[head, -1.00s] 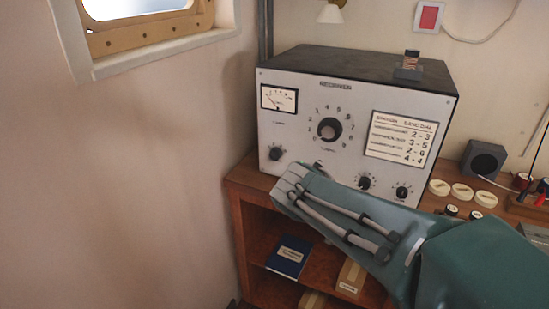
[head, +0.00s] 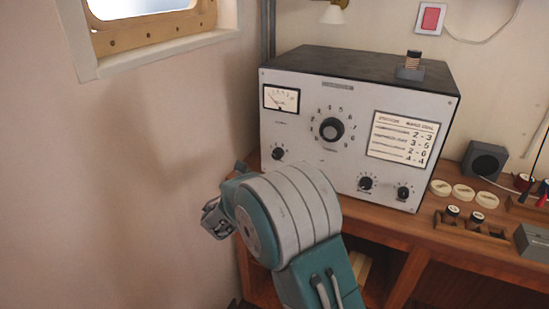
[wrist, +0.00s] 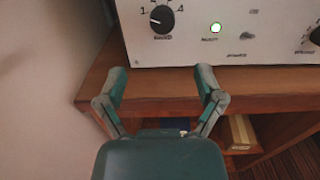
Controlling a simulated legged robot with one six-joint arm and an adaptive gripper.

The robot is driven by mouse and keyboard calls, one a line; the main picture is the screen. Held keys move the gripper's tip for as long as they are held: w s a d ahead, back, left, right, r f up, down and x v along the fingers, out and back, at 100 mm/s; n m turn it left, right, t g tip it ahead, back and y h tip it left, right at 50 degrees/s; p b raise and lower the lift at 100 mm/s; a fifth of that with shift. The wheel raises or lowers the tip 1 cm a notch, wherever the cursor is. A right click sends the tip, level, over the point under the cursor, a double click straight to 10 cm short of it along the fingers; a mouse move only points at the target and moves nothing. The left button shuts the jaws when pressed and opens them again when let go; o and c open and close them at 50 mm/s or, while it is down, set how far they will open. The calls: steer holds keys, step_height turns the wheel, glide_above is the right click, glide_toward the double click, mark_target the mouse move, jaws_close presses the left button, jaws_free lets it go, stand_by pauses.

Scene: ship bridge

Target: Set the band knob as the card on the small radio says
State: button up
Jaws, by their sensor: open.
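The grey receiver (head: 305,120) stands on the wooden desk. Its band knob (wrist: 162,19) is black and sits low on the left of the front panel, with 1 at its upper left and 4 at its upper right. Its white pointer looks turned left, near the 1. The same knob shows in the head view (head: 278,153). A card (head: 403,136) on the receiver's face has rows of number pairs; its station names are too small to read. My gripper (wrist: 161,78) is open and empty, below and in front of the knob and apart from it.
A large dial knob (head: 332,129) and two small knobs (head: 366,183) are on the same panel. A lit lamp (wrist: 216,28) is right of the band knob. A small speaker box (head: 487,160) stands on the right. A wall (head: 150,170) bounds the left side.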

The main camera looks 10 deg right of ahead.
mark_target(276, 156)
steer(key=x, duration=1)
steer(key=shift+w+d, duration=0.2)
steer(key=shift+d, duration=0.1)
steer(key=c, duration=1.2)
